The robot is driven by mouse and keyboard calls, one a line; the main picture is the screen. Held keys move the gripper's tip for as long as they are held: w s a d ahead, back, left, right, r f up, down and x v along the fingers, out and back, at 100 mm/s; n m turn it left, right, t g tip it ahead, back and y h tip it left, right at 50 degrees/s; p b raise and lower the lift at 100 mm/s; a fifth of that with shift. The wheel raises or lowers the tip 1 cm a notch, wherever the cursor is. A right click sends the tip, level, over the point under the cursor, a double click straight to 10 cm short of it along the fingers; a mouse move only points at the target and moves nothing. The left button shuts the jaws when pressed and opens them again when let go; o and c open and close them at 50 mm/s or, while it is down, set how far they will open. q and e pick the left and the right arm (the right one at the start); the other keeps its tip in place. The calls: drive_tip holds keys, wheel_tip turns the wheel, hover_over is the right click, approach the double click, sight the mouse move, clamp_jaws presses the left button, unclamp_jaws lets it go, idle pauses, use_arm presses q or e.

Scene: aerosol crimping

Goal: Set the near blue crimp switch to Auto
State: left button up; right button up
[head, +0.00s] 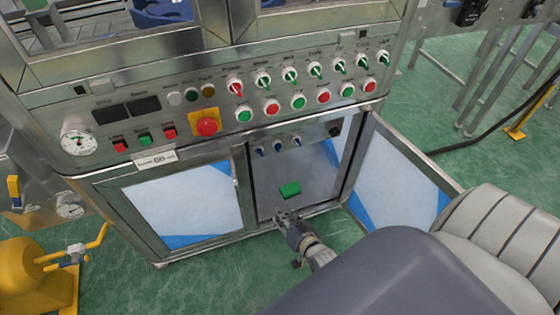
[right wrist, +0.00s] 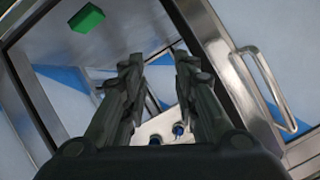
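Three small blue switches sit in a row on a grey panel in the open lower compartment: a left one (head: 262,151), a middle one (head: 279,147) and a right one (head: 297,141). Their labels and settings are too small to read, so I cannot tell which is the near crimp switch. My right gripper (head: 283,215) is in front of the compartment, below the switches and apart from them. In the right wrist view the gripper (right wrist: 158,62) has its fingers spread with nothing between the tips. Two blue switches (right wrist: 178,129) show beyond, between the fingers. My left gripper is out of view.
A green block (head: 290,189) is in the compartment, just above my right gripper. An open door (head: 400,180) stands to the right; a door handle (right wrist: 265,90) shows in the wrist view. The upper control panel (head: 220,75) carries several knobs, buttons and a red emergency stop (head: 207,125).

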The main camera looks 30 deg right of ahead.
drive_tip(key=w+d+r+m+t+h+b, duration=0.1)
drive_tip(key=w+d+r+m+t+b, duration=0.1)
drive_tip(key=w+d+r+b, duration=0.15)
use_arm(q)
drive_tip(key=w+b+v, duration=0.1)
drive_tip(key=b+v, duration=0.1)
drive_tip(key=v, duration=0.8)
use_arm(e)
drive_tip(key=m+t+h, duration=0.2)
drive_tip(key=m+t, duration=0.1)
approach(280, 150)
drive_tip(key=shift+n, duration=0.3)
drive_tip(key=b+x, duration=0.1)
drive_tip(key=x, duration=0.5)
drive_tip(key=shift+w+d+b, duration=0.15)
drive_tip(key=shift+w+b, duration=0.15)
drive_tip(key=shift+b, duration=0.1)
drive_tip(key=shift+x, duration=1)
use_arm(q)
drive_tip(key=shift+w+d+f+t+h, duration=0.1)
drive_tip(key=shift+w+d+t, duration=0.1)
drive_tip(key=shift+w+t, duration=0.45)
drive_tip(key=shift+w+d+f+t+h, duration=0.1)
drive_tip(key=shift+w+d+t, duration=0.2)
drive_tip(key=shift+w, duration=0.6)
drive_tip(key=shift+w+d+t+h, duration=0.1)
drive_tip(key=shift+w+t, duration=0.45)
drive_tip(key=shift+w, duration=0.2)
use_arm(e)
drive_tip(key=shift+w, duration=0.25)
